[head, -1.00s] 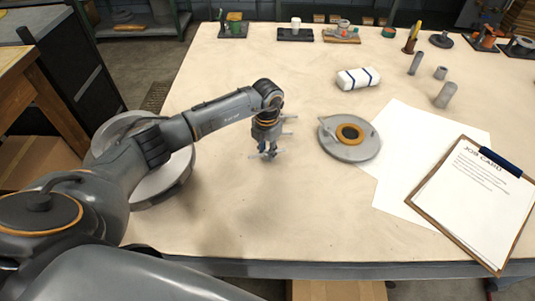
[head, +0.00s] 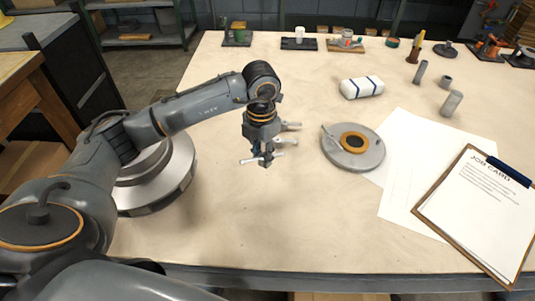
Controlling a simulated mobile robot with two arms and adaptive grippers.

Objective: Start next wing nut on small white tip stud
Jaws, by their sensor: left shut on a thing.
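My left gripper (head: 262,157) points down over the table left of centre. It is shut on a small pale-grey winged piece, which looks like a wing nut (head: 248,161); its wings stick out at both sides of the fingertips. Two similar pale pieces, a far one (head: 291,125) and a nearer one (head: 287,142), show just right of the gripper, partly hidden by it. A large round grey casing part (head: 165,190) stands at left, mostly behind my left arm. I cannot make out a stud with a white tip. My right gripper is not in view.
A grey disc with an orange ring (head: 367,160) lies right of the gripper. Paper sheets (head: 400,190) and a job card clipboard (head: 478,215) lie at right. The front middle is clear.

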